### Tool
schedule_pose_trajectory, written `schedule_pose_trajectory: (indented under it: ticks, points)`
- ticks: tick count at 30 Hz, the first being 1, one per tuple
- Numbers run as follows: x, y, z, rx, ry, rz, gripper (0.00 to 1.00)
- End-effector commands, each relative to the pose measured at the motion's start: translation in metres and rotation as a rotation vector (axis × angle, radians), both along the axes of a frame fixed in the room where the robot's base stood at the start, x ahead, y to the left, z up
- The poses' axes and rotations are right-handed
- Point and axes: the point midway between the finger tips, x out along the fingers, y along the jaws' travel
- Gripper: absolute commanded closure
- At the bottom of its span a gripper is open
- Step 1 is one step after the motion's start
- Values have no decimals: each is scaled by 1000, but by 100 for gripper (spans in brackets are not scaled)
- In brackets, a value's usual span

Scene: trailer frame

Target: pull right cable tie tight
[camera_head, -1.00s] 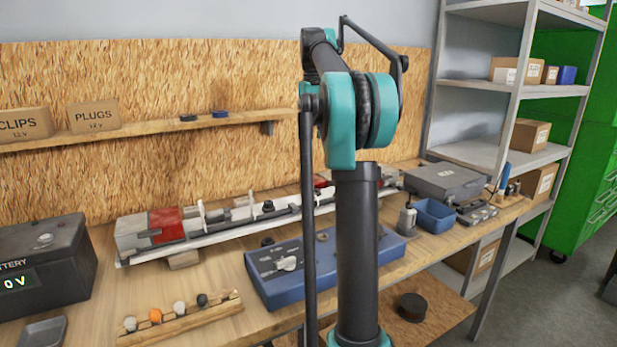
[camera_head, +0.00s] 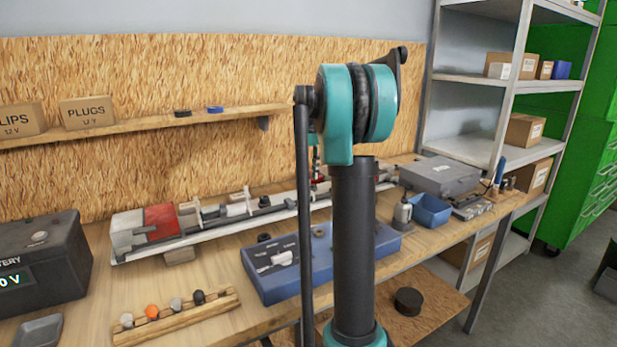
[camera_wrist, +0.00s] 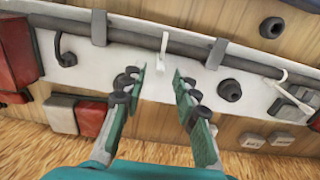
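A dark cable (camera_wrist: 135,38) runs along the white trailer frame (camera_wrist: 75,65), which also shows in the head view (camera_head: 212,236). In the wrist view, one white cable tie (camera_wrist: 164,44) stands at the cable in the upper middle. Another white tie (camera_wrist: 284,77) is to its right, with a slanting tail. Two upright white ties show in the head view, the left one (camera_head: 198,212) and the right one (camera_head: 248,199). My gripper (camera_wrist: 161,76) is open, its fingertips just below the middle tie, with nothing seen between them.
Grey clips (camera_wrist: 217,52) and a dark round fitting (camera_wrist: 229,90) sit near the fingers. Red-and-white lamp blocks (camera_head: 160,222) are on the frame. A blue box (camera_head: 285,272), a battery (camera_head: 45,262) and a plug rack (camera_head: 178,316) stand on the bench in front.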

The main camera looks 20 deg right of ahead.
Motion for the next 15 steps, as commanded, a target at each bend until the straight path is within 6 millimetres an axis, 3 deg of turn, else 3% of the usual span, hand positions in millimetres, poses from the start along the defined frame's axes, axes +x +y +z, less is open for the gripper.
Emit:
schedule_pose_trajectory:
  ticks: [6, 14, 15]
  points:
    - [0, 0, -13, 0, 0, 0, 70]
    - [0, 0, -14, 0, 0, 0, 70]
    - [0, 0, -14, 0, 0, 0, 74]
